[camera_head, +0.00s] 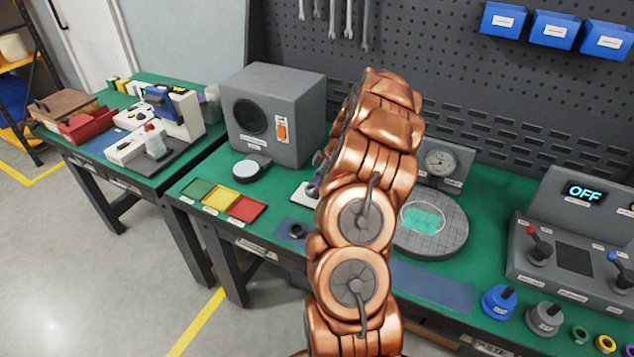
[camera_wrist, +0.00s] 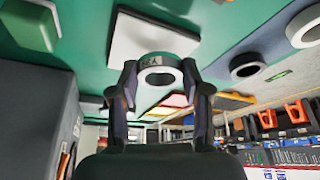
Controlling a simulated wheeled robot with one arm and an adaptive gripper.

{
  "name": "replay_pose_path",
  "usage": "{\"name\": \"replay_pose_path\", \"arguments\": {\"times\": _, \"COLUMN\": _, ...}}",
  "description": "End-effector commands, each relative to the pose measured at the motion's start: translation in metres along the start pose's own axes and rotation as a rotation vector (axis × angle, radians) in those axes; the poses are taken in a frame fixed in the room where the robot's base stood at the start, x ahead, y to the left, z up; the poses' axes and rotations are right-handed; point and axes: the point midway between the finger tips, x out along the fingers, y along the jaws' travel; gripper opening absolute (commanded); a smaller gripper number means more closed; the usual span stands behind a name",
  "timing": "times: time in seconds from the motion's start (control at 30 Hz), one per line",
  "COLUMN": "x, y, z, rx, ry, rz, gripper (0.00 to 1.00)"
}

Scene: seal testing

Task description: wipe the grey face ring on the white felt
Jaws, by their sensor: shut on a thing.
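In the wrist view, my gripper (camera_wrist: 160,82) is shut on the grey face ring (camera_wrist: 158,59), which sits between the two fingertips with its dark hole facing the camera. The white felt (camera_wrist: 150,40) is a pale square pad right beyond the ring, and the ring overlaps its edge in the picture. I cannot tell whether ring and felt touch. In the head view, the white felt (camera_head: 303,195) lies on the green bench, partly hidden by my copper arm. The ring cannot be made out there, and my gripper is mostly hidden behind the arm.
A grey box (camera_head: 275,110) stands behind the felt. Green, yellow and red trays (camera_head: 221,200) lie left of it. A dark ring (camera_head: 297,231) sits in front. A round plate (camera_head: 432,240) and dial gauge (camera_head: 445,165) are right, beside a console reading OFF (camera_head: 580,230).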

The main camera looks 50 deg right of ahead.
Motion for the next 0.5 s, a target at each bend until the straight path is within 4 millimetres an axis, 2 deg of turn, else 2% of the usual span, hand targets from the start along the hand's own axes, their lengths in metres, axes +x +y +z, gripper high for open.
{"name": "replay_pose_path", "arguments": {"times": 0.5, "x": 0.0075, "y": 0.0, "z": 0.0031, "rx": 0.001, "ry": 0.0, "rz": 0.0, "gripper": 0.09}}
